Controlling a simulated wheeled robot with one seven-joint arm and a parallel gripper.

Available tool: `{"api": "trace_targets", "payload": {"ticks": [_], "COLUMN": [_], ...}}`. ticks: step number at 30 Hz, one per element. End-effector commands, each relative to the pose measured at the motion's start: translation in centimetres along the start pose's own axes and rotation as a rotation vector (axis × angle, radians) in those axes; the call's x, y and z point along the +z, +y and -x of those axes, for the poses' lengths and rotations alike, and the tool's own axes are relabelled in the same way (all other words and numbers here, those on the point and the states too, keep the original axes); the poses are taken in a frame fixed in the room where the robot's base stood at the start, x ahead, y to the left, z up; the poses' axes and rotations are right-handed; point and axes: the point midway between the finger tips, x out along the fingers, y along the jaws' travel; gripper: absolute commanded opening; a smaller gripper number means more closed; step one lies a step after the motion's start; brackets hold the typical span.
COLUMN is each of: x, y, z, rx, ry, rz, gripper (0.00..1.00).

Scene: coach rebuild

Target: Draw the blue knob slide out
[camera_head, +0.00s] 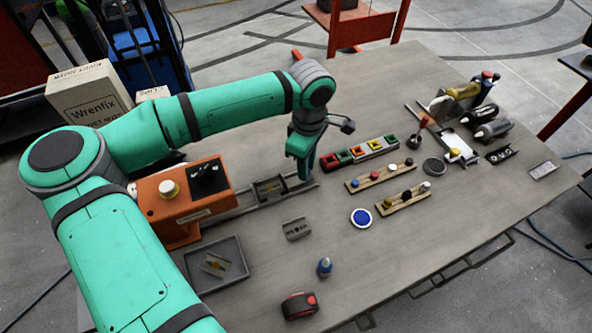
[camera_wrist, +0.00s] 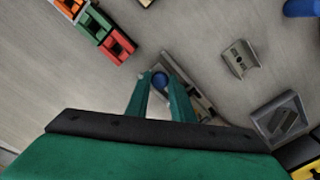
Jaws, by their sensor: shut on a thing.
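The blue knob (camera_wrist: 160,81) shows in the wrist view between the tips of my gripper (camera_wrist: 159,84). It stands on a grey metal slide (camera_wrist: 188,82), which runs off to the lower right of that view. My gripper is shut on the knob. In the head view my gripper (camera_head: 303,178) points down at the right end of the slide (camera_head: 268,188), beside the orange box (camera_head: 188,196). The knob is hidden there behind my gripper. A shallow grey carriage with raised walls sits on the slide just left of my gripper.
Two wooden strips with coloured knobs (camera_head: 381,178) lie to the right. A small grey block (camera_head: 296,228) and a grey tray (camera_head: 217,264) lie nearer. Bare table lies between them.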

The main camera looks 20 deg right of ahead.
Motion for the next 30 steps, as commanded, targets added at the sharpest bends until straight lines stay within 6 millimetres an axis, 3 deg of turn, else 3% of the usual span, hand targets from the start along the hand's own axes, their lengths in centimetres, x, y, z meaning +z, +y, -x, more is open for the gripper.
{"api": "trace_targets", "payload": {"ticks": [4,14,15,16,26,30], "x": [0.7,1.0,1.0,1.0,0.9,0.8], "y": [1.0,1.3,1.3,1.3,1.1,1.2], "z": [0.1,0.1,0.1,0.1,0.2,1.3], "rx": [0.004,0.01,0.009,0.009,0.004,0.005], "ry": [0.002,-0.002,-0.002,-0.001,0.001,0.001], "rz": [0.001,-0.001,-0.001,-0.001,0.0,0.0], "gripper": [0.0,0.0,0.31,0.38,0.4,0.4]}}
